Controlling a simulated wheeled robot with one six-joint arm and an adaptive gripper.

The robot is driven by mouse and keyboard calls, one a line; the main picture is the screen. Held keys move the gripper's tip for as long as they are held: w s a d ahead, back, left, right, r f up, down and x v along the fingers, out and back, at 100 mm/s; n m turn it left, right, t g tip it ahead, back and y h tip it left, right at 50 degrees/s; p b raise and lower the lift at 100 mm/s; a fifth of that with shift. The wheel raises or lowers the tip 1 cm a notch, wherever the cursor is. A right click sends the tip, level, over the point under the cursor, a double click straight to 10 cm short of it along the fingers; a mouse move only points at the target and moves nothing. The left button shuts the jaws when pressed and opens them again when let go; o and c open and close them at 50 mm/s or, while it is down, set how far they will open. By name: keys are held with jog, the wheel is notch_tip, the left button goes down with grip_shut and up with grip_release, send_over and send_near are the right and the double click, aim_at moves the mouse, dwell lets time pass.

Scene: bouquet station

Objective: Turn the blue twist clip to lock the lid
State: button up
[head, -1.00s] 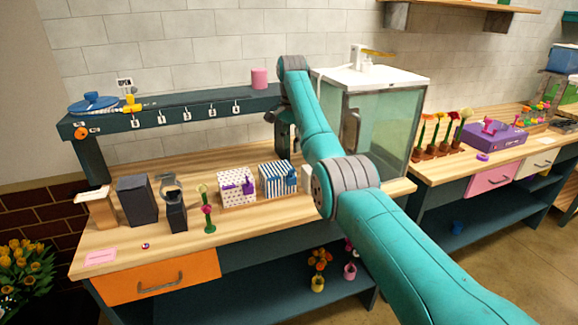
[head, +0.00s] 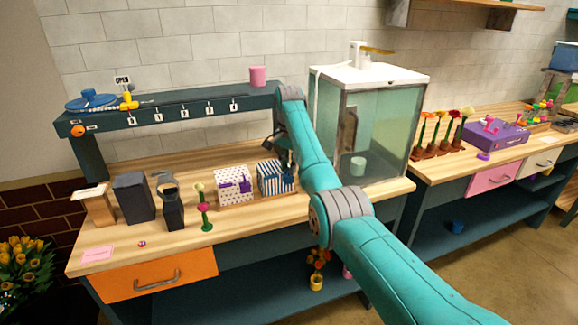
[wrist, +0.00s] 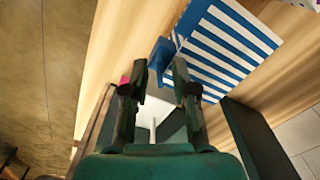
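The blue-and-white striped box (head: 266,178) stands on the wooden bench in the head view. Its striped lid (wrist: 225,42) fills the upper right of the wrist view. The blue twist clip (wrist: 161,54) sticks out at the lid's edge and also shows at the box's right side in the head view (head: 289,172). My gripper (wrist: 159,66) is open, with its fingertips on either side of the clip and narrow gaps seeming to show. In the head view my gripper (head: 286,158) is low beside the box, partly hidden by my arm.
A dotted box (head: 228,190) with a purple clip stands just left of the striped box. A glass-sided cabinet (head: 390,130) stands close to the right. A dark raised shelf (head: 190,103) runs behind.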

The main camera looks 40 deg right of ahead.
grip_shut()
jog(key=shift+n, duration=0.4)
jog(key=n, duration=1.1)
jog(key=shift+n, duration=0.3)
dwell(0.3)
jog(key=shift+o, duration=1.5)
grip_release()
